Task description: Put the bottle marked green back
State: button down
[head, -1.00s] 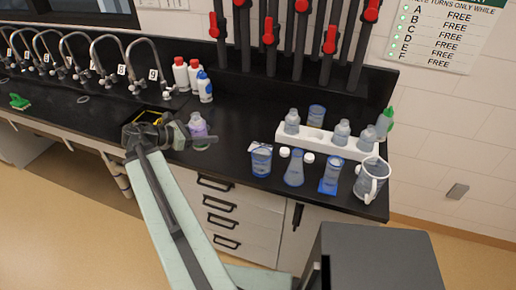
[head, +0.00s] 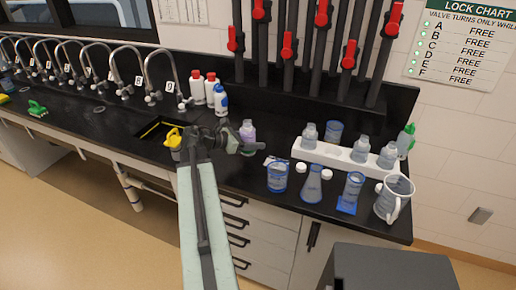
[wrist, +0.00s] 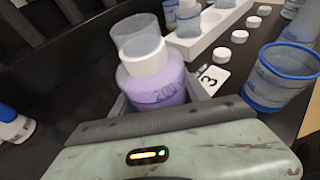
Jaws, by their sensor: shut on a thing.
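My gripper (head: 247,149) is shut on a bottle with purple contents (head: 247,133), held upright left of the white rack. In the wrist view the held bottle (wrist: 160,85) has a white collar and a clear top, with faint markings on its side. I see no green mark on it. The white rack (head: 330,157) carries several clear bottles, with a gap between the left one (head: 309,136) and the middle one (head: 360,149). A bottle with a green top (head: 405,142) stands behind the rack's right end. Whether the held bottle touches the counter is unclear.
A blue-rimmed beaker (head: 277,178), a flask (head: 313,184), a blue-based cylinder (head: 350,192) and a jug (head: 393,199) line the front of the counter. White and red-capped bottles (head: 210,90) stand behind. A card marked 3 (wrist: 213,78) lies beside the held bottle.

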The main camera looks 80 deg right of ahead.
jog(key=shift+s+d, duration=0.45)
jog(key=f+b, duration=0.3)
jog(key=shift+s+d+f, duration=0.15)
jog(key=shift+s+f, duration=0.05)
jog(key=shift+f+b, duration=0.35)
jog(key=shift+b, duration=0.2)
jog(key=shift+r, duration=0.25)
jog(key=shift+f, duration=0.2)
jog(key=c, duration=0.6)
grip_release()
jog(key=shift+o, duration=0.2)
jog(key=shift+r, duration=0.1)
